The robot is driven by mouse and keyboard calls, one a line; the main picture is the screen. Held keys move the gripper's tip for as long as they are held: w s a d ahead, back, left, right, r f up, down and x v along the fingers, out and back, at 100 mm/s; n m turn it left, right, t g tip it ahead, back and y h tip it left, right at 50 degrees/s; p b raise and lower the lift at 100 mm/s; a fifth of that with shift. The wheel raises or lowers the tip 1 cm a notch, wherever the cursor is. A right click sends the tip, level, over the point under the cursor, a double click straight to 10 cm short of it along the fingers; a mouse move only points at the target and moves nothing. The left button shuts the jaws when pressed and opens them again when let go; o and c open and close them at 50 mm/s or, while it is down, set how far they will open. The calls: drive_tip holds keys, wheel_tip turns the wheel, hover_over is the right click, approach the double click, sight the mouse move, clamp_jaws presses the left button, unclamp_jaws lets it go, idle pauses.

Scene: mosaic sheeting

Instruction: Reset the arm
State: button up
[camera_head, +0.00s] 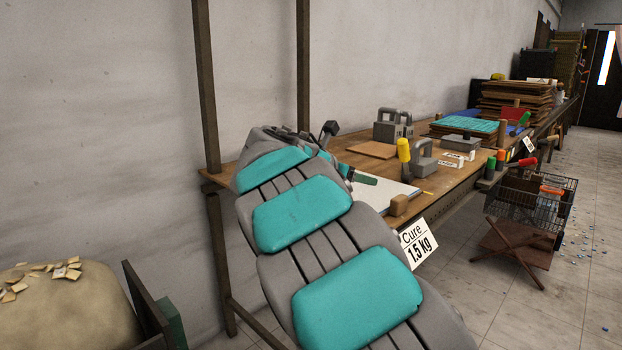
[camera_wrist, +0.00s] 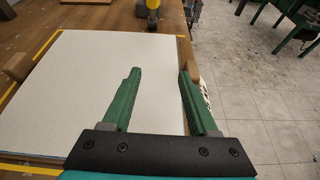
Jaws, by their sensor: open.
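My arm (camera_head: 288,212), grey with teal pads, reaches from the bottom of the head view towards the left end of the wooden workbench (camera_head: 460,187). My gripper (camera_wrist: 159,74) has two green fingers, spread apart with nothing between them, above the right part of a white board (camera_wrist: 75,85). In the head view, a green finger shows beyond the arm's wrist, which hides most of the gripper. The board also shows in the head view (camera_head: 385,194), partly hidden by my arm.
A yellow-handled tool (camera_head: 404,152), grey handled weights (camera_head: 393,125) and stacked sheets (camera_head: 515,100) stand on the bench. A wooden block (camera_head: 399,205) sits at its front edge by a "Cure 1.5 kg" sign (camera_head: 418,243). A wire basket (camera_head: 535,195) stands right. Upright posts (camera_head: 206,90) rise left.

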drive_tip(key=s+d+f+m+g+y, duration=0.1)
drive_tip(key=s+d+f+m+g, duration=0.1)
drive_tip(key=s+d+f+m, duration=0.35)
drive_tip(key=s+d+f+m+g+y, duration=0.1)
drive_tip(key=s+d+f+m+g, duration=0.15)
drive_tip(key=s, duration=0.55)
drive_tip(key=s+d+f+m+g, duration=0.2)
drive_tip(key=s+d+f+m, duration=0.1)
drive_tip(key=s+d+m, duration=0.3)
drive_tip(key=s+a+f+m+g+y, duration=0.1)
drive_tip(key=s+a+f+m+y, duration=0.1)
drive_tip(key=s, duration=0.8)
drive_tip(key=s+a+f+m+g+y, duration=0.2)
drive_tip(key=s+f+m, duration=0.4)
drive_tip(key=s, duration=0.4)
drive_tip(key=s+a+f+m+g+y, duration=0.1)
drive_tip(key=s+a+f+m+y, duration=0.2)
drive_tip(key=s, duration=0.7)
wheel_tip(320, 180, down, 3)
drive_tip(key=a+m, duration=0.1)
drive_tip(key=a, duration=0.1)
drive_tip(key=shift+s+a+f+m+g, duration=0.15)
drive_tip(key=shift+s+a+m+g, duration=0.15)
drive_tip(key=shift+s+g, duration=0.1)
drive_tip(key=shift+c, duration=0.9)
drive_tip(key=shift+a, duration=0.15)
